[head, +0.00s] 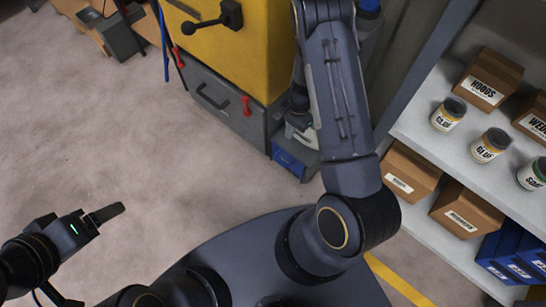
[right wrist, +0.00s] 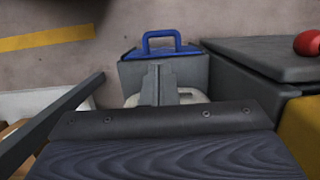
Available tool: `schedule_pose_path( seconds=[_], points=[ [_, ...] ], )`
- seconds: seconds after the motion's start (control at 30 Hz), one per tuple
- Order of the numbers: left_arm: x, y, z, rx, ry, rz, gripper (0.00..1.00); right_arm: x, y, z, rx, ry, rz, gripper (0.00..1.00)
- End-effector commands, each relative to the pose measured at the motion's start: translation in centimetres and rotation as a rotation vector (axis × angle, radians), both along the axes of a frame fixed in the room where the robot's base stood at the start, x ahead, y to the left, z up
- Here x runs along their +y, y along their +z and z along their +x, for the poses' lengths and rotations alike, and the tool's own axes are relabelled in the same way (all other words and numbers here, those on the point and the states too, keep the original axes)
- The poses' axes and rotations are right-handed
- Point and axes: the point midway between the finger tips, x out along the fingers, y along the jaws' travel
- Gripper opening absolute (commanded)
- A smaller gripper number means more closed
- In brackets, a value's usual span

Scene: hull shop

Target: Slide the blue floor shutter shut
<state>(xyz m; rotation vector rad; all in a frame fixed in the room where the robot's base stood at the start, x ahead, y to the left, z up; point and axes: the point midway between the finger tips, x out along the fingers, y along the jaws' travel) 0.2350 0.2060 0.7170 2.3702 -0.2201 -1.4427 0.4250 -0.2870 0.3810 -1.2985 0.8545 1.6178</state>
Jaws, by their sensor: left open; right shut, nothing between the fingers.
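The blue shutter (head: 289,163) is low at the floor on a small grey box (head: 309,158), beside the grey cabinet base. In the right wrist view its blue handle (right wrist: 160,36) stands up from a blue strip at the far edge of the grey box (right wrist: 190,72). My right gripper (right wrist: 158,78) is shut and empty, pointing towards the box and in front of the handle, apart from it in the picture. My left gripper (head: 112,213) is open and empty over bare floor at the lower left.
A yellow cabinet (head: 235,50) with a black lever stands on a grey drawer base (head: 212,95) with red knobs. A shelf (head: 420,130) with boxes and jars is close on the right. Yellow floor tape (head: 398,280) runs below it. The left floor is clear.

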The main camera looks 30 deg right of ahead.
Motion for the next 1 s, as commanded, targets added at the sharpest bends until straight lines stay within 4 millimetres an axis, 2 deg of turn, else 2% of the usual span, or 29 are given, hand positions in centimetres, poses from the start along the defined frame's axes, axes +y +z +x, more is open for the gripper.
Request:
schedule_pose_path(
  seconds=[0.07, 0.4, 0.57, 1.0],
  points=[
    [0.0, -0.3, 0.0, 0.000, 0.000, 0.000, 0.74, -0.1, -0.9, -0.1, 0.008, -0.005, -0.008, 0.00],
    [0.0, -0.3, 0.0, 0.000, 0.000, 0.000, 0.74, -0.1, -1.0, -0.2, 0.010, -0.005, -0.008, 0.00],
    [0.0, -0.8, 0.0, 0.000, 0.000, 0.000, 0.74, 0.1, -2.2, -0.3, 0.012, -0.004, -0.008, 0.00],
    [0.0, -4.3, 0.0, 0.000, 0.000, 0.000, 0.74, 1.8, -11.0, -1.1, 0.012, -0.004, -0.007, 0.00]
  ],
)
